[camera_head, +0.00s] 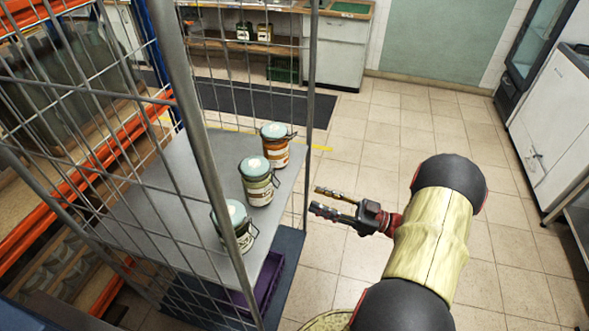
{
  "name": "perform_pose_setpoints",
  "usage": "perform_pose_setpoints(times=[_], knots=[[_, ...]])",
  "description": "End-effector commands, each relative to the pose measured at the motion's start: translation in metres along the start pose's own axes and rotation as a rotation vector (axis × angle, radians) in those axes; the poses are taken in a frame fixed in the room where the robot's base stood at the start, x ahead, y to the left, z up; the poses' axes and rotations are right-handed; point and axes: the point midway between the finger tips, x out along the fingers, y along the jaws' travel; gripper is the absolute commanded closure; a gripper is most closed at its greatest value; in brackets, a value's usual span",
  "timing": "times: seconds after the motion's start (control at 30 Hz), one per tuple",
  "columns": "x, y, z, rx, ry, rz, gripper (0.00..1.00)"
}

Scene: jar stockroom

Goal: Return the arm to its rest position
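My gripper (323,201) is at the middle of the view, to the right of the wire cage trolley. It points left toward the trolley shelf (165,205). Its two fingers are apart with nothing visible between them. The fingers appear apart from the jars.
The trolley's wire side (85,110) and posts stand at left, beside orange racking (115,148). A purple crate (262,285) sits beneath the shelf. A counter with jars (245,42) is at the back. White appliances (555,130) line the right. Tiled floor is clear between.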

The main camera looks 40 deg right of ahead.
Motion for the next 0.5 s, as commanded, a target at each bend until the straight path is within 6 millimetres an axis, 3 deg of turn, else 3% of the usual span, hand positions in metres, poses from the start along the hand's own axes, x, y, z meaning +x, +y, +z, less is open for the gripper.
perform_pose_setpoints(times=[0.27, 0.37, 0.5], knots=[[0.0, 0.0, 0.0, 0.021, 0.0, 0.0, 0.62], [0.0, 0.001, 0.002, 0.117, -0.008, 0.003, 0.62], [-0.001, -0.004, 0.022, 0.4, -0.081, 0.005, 0.62]])
